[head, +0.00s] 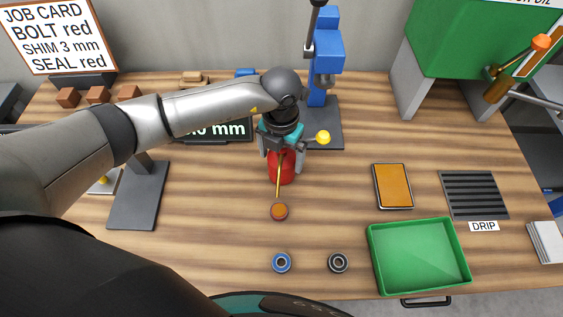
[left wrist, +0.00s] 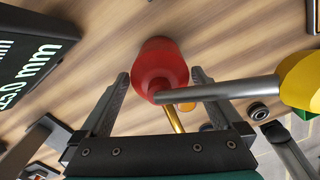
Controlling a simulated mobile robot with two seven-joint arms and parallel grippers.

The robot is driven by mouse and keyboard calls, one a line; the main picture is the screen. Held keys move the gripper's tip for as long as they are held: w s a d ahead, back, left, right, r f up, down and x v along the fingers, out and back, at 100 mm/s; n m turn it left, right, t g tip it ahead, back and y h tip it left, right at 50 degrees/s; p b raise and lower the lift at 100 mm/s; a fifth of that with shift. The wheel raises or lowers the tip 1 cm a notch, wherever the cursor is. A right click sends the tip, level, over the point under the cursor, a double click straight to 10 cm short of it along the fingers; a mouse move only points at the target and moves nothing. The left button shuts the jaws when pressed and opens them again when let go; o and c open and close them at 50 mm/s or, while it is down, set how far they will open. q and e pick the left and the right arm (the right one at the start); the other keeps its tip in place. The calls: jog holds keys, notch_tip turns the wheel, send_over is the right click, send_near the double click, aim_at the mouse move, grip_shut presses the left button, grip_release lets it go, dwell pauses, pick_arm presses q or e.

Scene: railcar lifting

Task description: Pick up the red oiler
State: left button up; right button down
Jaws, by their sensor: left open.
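The red oiler (head: 283,170) stands on the wooden table in the middle of the head view, with a thin brass spout pointing toward the front. My left gripper (head: 282,155) is above it, pointing down, with its fingers apart and the oiler's upper part hidden beneath it. In the left wrist view the red oiler (left wrist: 160,65) lies between and just beyond the two open fingers (left wrist: 165,95). I cannot tell whether either finger touches it. My right gripper is not in view.
A blue press (head: 325,60) stands close behind; its yellow-knobbed lever (head: 323,137) is right beside my gripper and crosses the left wrist view (left wrist: 215,90). A green tray (head: 418,256), an orange pad (head: 393,186) and a drip grate (head: 473,194) lie to the right. Two rings lie in front.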

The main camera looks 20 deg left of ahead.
pick_arm(q)
jog(key=shift+f, duration=0.55)
jog(key=shift+r, duration=0.1)
grip_shut()
dwell(0.4)
